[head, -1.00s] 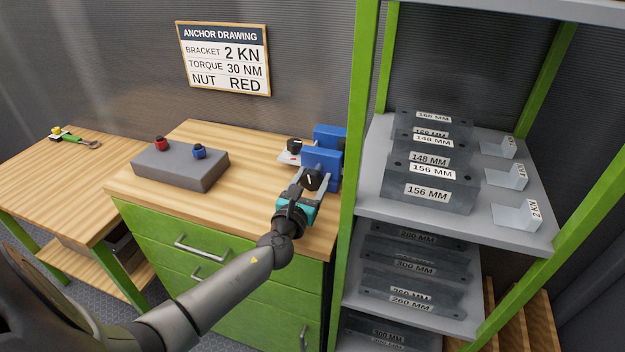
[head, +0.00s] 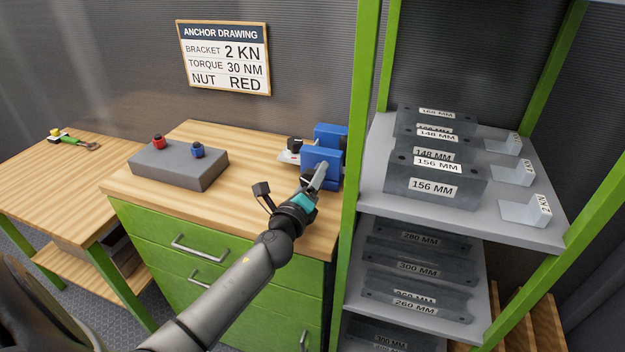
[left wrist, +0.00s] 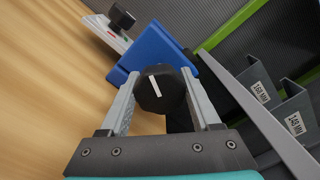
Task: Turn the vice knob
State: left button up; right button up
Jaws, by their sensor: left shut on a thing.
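The blue vice (head: 321,163) stands at the right end of the wooden workbench, beside the green shelf post. In the left wrist view its blue jaw (left wrist: 152,50) shows behind a black knob (left wrist: 161,88) with a white pointer line. My left gripper (head: 316,180) is at the front of the vice and shut on that knob, one finger on each side, as the left wrist view (left wrist: 163,100) shows. In the head view the gripper hides the knob. A second black knob (left wrist: 122,17) sits on a pale plate behind the vice. My right gripper is not in view.
A grey block (head: 180,165) with a red nut (head: 158,142) and a blue nut (head: 197,150) stands on the bench, left of the vice. The shelf (head: 480,200) with steel blocks and brackets is close on the right. The bench middle is clear.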

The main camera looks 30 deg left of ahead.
pick_arm(q)
jog(key=n, duration=0.3)
jog(key=shift+w+r+n, duration=0.1)
jog(key=shift+r+n, duration=0.2)
jog(key=shift+n, duration=1.4)
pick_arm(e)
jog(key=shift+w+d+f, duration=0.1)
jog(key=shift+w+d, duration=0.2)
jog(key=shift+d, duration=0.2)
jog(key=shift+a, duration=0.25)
pick_arm(q)
jog(key=o, duration=1)
jog(key=shift+c, duration=0.2)
jog(key=o, duration=0.4)
jog(key=shift+w+f, duration=0.1)
jog(key=shift+f, duration=0.15)
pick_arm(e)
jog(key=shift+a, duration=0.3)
